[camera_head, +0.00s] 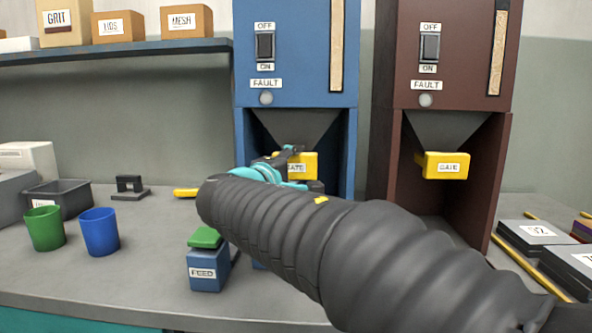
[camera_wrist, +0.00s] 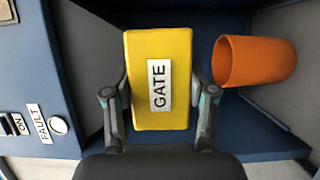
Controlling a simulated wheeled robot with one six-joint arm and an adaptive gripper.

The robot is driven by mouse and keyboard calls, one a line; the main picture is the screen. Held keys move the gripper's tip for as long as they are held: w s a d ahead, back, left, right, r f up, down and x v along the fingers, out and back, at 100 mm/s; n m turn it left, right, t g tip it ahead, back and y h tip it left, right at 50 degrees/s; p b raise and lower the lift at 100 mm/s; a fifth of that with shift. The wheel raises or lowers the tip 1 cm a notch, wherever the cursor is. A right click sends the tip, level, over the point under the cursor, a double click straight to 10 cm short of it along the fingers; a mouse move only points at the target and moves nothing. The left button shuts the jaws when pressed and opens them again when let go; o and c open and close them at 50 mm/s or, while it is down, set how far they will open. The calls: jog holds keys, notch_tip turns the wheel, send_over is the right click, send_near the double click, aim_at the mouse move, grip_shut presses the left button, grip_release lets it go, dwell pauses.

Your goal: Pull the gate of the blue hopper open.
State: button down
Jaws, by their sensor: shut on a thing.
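The blue hopper (camera_head: 300,80) stands at the back of the bench, with its yellow gate (camera_head: 305,163) under the dark funnel. In the wrist view the gate (camera_wrist: 140,60), labelled GATE, fills the middle between my fingers. My gripper (camera_wrist: 160,85) is shut on it, with one finger against each side. In the head view my gripper (camera_head: 295,168) is partly hidden by my arm, and so is the left part of the gate. I cannot tell how far the gate is drawn out.
An orange cup (camera_wrist: 250,62) is in the hopper's bay, below the gate. A maroon hopper (camera_head: 450,60) with its own yellow gate (camera_head: 445,166) stands at right. A blue box labelled FEED (camera_head: 206,272) with a green top, a green cup (camera_head: 45,229) and a blue cup (camera_head: 99,232) stand on the bench.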

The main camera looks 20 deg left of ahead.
jog(key=shift+s+d+f+b, duration=0.15)
jog(key=shift+s+b, duration=0.1)
jog(key=shift+s, duration=0.35)
jog(key=shift+s+d+b, duration=0.15)
jog(key=shift+s+b, duration=0.05)
jog(key=shift+s, duration=0.35)
jog(key=shift+c, duration=1.7)
grip_release()
jog(key=shift+s, duration=0.1)
jog(key=s+a, duration=0.1)
jog(key=s, duration=1.1)
jog(key=shift+a, duration=0.4)
